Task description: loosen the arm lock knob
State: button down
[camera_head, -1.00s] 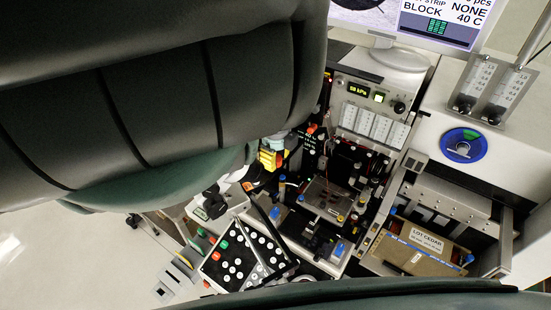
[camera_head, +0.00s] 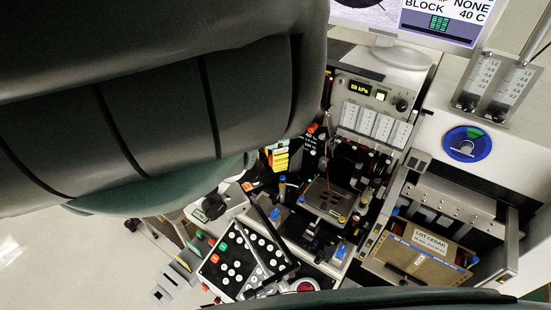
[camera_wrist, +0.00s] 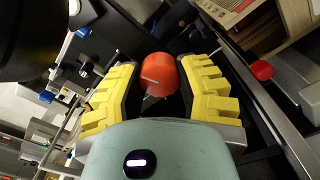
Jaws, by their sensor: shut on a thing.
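An orange-red knob (camera_wrist: 158,74), which I take for the arm lock knob, sits between my gripper's fingertips in the wrist view. A thin pale pin crosses its near side. My gripper (camera_wrist: 160,68) has yellow ribbed fingers with dark pads, one on each side of the knob, and is shut on it. In the head view, yellow finger ribs (camera_head: 280,158) show just beyond my dark arm, which hides most of the gripper. I cannot make out the held knob there.
A button panel (camera_head: 245,262) lies at lower left. A metal work stage (camera_head: 328,199) stands in the middle. A tray labelled LOT CEDAR (camera_head: 430,243) and a blue dial (camera_head: 466,144) are at right. In the wrist view, a red knob (camera_wrist: 262,70) lies right of the gripper.

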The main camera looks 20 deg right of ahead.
jog(key=shift+w+d+n, duration=0.1)
jog(key=shift+n, duration=1.5)
jog(key=c, duration=0.5)
grip_release()
notch_tip(320, 180, up, 5)
jog(key=shift+r, duration=0.2)
jog(key=shift+w+r, duration=0.15)
jog(key=shift+r, duration=0.85)
